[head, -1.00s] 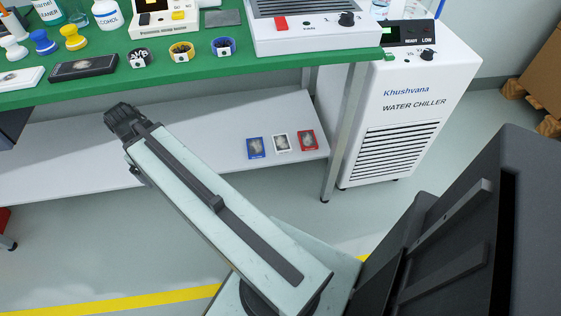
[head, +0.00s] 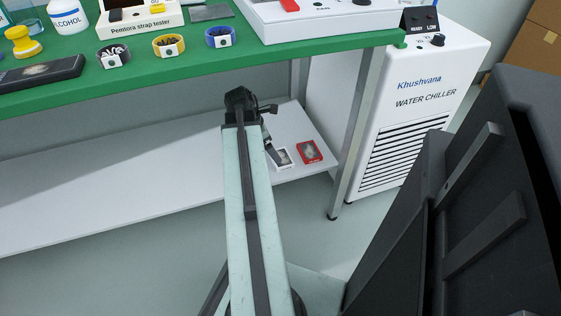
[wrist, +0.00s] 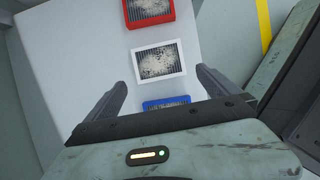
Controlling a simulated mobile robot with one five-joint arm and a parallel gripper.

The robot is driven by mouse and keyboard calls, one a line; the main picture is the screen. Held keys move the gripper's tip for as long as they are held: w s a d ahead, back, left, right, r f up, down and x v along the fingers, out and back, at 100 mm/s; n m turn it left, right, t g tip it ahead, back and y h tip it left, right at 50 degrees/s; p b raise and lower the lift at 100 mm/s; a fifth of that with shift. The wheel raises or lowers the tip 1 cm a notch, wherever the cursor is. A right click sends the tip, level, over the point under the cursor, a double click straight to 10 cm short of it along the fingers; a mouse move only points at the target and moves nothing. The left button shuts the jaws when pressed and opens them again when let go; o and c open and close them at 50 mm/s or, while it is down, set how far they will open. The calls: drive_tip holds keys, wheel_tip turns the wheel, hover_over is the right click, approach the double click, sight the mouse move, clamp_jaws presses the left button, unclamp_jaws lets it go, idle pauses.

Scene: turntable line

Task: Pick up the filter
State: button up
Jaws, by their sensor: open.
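Three framed filters with dirty grey pleats lie in a row on the lower shelf. The red-framed filter (head: 310,152) is at the right in the head view and at the top of the wrist view (wrist: 149,10). The white-framed filter (head: 283,157) is beside it and lies ahead of the fingertips in the wrist view (wrist: 159,62). The blue-framed filter (wrist: 166,104) shows between the fingers, partly hidden by the gripper's body; in the head view my arm hides it. My gripper (wrist: 162,77) is open and empty above the row; it also shows in the head view (head: 266,122).
The green tabletop (head: 200,62) overhangs the white shelf (head: 120,185), with wristbands and a strap tester on top. A table leg (head: 349,140) and the water chiller (head: 412,110) stand to the right. The shelf's left part is clear.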

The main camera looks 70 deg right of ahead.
drive_tip(key=b+x, duration=0.3)
drive_tip(key=x, duration=0.1)
drive_tip(key=b+x, duration=0.3)
drive_tip(key=shift+s+d+f, duration=0.25)
drive_tip(key=shift+d, duration=0.05)
drive_tip(key=shift+r, duration=0.2)
drive_tip(key=c, duration=1.1)
